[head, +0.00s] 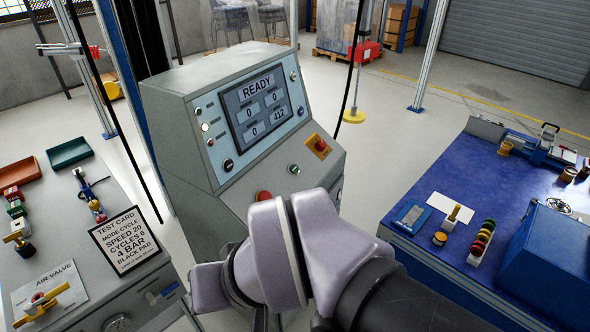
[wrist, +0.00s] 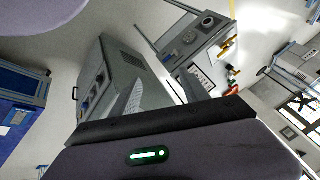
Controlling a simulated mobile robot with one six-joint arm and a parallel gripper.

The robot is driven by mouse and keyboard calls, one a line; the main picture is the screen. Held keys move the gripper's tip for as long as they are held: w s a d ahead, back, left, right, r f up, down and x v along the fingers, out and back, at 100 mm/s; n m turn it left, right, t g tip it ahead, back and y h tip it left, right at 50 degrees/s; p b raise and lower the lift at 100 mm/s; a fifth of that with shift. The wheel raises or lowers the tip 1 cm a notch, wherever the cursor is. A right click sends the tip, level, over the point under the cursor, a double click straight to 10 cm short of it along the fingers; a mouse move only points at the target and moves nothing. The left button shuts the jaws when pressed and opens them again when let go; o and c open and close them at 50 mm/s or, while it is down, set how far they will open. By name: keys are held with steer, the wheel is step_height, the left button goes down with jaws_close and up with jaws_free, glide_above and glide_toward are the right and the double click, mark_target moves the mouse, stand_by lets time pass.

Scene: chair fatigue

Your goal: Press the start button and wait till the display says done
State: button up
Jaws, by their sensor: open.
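The grey control console (head: 185,120) stands left of centre in the head view. On the sloped lower panel are a green button (head: 293,170), a red button (head: 263,196) partly behind my arm, and a red knob on a yellow plate (head: 320,147). No start label is legible. My gripper (wrist: 160,88) is open and empty in the wrist view, with the console (wrist: 117,70) beyond it. My wrist hides the gripper's fingertips and the console's lower front in the head view.
A test card (head: 124,240) and an air valve (head: 42,305) are on the left bench. A blue-topped bench (head: 455,188) with several small parts is at right. A black cable hangs right of the console. The floor between console and right bench is clear.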

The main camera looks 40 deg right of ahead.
jaws_close()
stand_by(1.5)
